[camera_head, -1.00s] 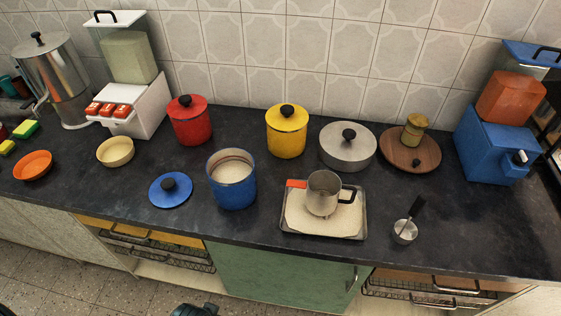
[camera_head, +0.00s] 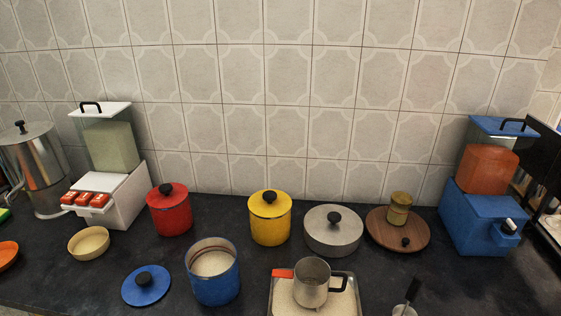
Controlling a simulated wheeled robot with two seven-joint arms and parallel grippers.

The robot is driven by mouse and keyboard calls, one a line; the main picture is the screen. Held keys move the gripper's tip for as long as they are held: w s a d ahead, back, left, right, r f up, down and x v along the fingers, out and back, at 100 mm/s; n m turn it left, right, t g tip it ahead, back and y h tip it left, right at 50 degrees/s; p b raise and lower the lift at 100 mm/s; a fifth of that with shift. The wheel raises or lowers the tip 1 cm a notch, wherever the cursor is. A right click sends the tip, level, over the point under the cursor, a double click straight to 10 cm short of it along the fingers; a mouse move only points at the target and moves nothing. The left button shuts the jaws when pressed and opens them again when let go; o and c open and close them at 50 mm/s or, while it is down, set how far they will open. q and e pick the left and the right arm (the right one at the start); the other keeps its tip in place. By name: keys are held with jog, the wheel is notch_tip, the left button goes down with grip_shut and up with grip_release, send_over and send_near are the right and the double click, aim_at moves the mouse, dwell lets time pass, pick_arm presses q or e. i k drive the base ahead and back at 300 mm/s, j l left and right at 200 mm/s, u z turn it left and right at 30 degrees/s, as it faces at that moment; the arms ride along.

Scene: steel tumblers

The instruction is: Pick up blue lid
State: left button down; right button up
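The blue lid (camera_head: 146,286) lies flat on the dark counter at the lower left, with its black knob facing up. Just to its right stands the open blue canister (camera_head: 214,287), with pale contents inside. The lid and canister are apart. Neither of my grippers shows in the head view.
A yellow bowl (camera_head: 89,243) and a red canister (camera_head: 169,211) stand behind the lid. A yellow canister (camera_head: 270,218), a grey lidded pot (camera_head: 333,230) and a steel cup (camera_head: 311,283) on a tray (camera_head: 352,297) are to the right. Bare counter (camera_head: 70,285) lies left of the lid.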

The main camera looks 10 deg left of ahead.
aim_at(145, 285)
jog(key=u, duration=1.25)
